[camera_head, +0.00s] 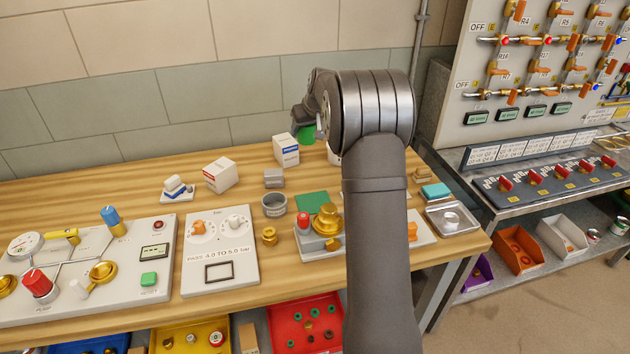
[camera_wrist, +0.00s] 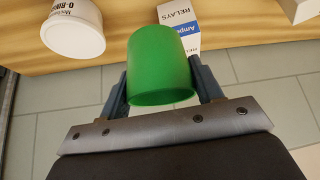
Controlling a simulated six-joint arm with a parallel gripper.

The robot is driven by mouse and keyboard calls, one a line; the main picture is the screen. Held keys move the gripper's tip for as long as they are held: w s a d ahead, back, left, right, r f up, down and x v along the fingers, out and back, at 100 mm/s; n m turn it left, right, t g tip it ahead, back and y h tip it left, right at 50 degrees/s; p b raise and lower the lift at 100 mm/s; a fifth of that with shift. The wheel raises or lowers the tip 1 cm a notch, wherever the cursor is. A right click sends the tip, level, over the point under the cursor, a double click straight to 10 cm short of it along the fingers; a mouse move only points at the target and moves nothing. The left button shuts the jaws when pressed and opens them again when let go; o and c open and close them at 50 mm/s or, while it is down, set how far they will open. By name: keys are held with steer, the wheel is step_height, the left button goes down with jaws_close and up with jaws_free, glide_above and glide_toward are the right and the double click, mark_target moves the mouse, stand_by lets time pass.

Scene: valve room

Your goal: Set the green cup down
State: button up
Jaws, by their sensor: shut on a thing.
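The green cup (camera_wrist: 160,65) sits between the two fingers of my gripper (camera_wrist: 158,72) in the wrist view, and the gripper is shut on it. In the head view a small part of the green cup (camera_head: 306,134) shows at the back of the table, near the wall. My arm hides the rest of it there. I cannot tell whether the cup touches the table. A flat green square (camera_head: 311,203) lies on the wooden table (camera_head: 130,178).
A relays box (camera_wrist: 180,20) stands close to the cup, and a white O-rings tub (camera_wrist: 74,28) is beside it. Another white box (camera_head: 221,174), a grey round container (camera_head: 274,205) and a brass-knobbed device (camera_head: 320,240) stand on the table. Bare wood shows at the back left.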

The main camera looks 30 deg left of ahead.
steer(key=s+d, duration=0.2)
steer(key=d, duration=1.6)
steer(key=shift+s+a+f, duration=0.3)
steer(key=shift+a+f, duration=1.5)
steer(key=shift+f, duration=0.05)
steer(key=shift+s+a+f, duration=0.25)
steer(key=shift+a+f, duration=1.55)
steer(key=shift+s+a+f, duration=0.3)
steer(key=shift+a+f, duration=1.5)
steer(key=shift+f, duration=0.05)
steer(key=shift+f, duration=0.6)
steer(key=o, duration=0.9)
steer(key=shift+o, duration=0.2)
